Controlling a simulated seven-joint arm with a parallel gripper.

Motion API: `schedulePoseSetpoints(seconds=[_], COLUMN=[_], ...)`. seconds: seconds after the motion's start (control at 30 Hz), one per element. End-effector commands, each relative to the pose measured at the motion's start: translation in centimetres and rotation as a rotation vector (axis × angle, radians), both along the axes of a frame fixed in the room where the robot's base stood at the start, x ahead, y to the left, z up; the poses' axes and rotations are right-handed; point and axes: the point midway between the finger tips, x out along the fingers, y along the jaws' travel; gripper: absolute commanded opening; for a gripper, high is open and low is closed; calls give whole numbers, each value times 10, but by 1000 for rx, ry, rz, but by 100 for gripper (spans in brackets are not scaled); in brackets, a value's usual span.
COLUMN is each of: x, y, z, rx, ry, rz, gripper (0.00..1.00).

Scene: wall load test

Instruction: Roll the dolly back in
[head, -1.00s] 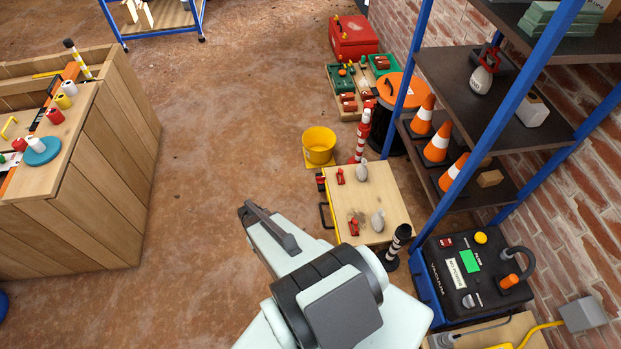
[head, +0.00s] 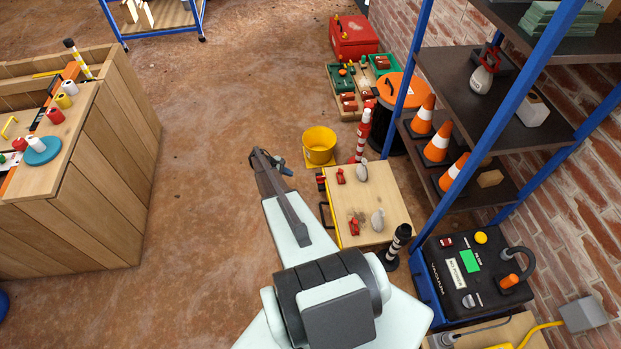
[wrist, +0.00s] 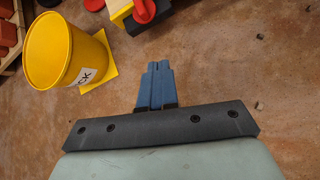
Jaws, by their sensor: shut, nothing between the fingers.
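The dolly (head: 385,189) seems to be the low cart with a pale wooden top, right of my gripper in the head view. Small red clamps and grey lumps sit on it. A dark handle (head: 325,215) shows at its left side. A red-and-white post (head: 362,136) stands at its far end and a black-and-white post (head: 397,243) at its near right corner. My gripper (head: 286,169) is shut and empty, left of the dolly and apart from it. Its blue fingers (wrist: 157,82) are together in the wrist view, over bare floor.
A yellow bucket (head: 319,146) stands close beyond my gripper; it also shows in the wrist view (wrist: 60,52). A blue-framed shelf (head: 497,118) with cones is on the right, above a black vacuum (head: 470,270). A wooden bench (head: 90,190) is at left. Floor between is clear.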

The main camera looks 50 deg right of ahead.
Motion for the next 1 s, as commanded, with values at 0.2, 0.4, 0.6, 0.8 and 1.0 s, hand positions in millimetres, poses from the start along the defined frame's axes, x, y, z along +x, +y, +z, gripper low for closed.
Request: schedulePoseSetpoints(seconds=[0.2,0.4,0.6,0.8,1.0], x=[-1,-2,-10,-27,-44], y=[-5,-6,-15,-32,-50], z=[5,3,-10,-35,-59], rx=[75,123,126,127,125], ry=[113,157,160,160,159], rz=[167,232,235,233,233], gripper=[0,0,0,0,0])
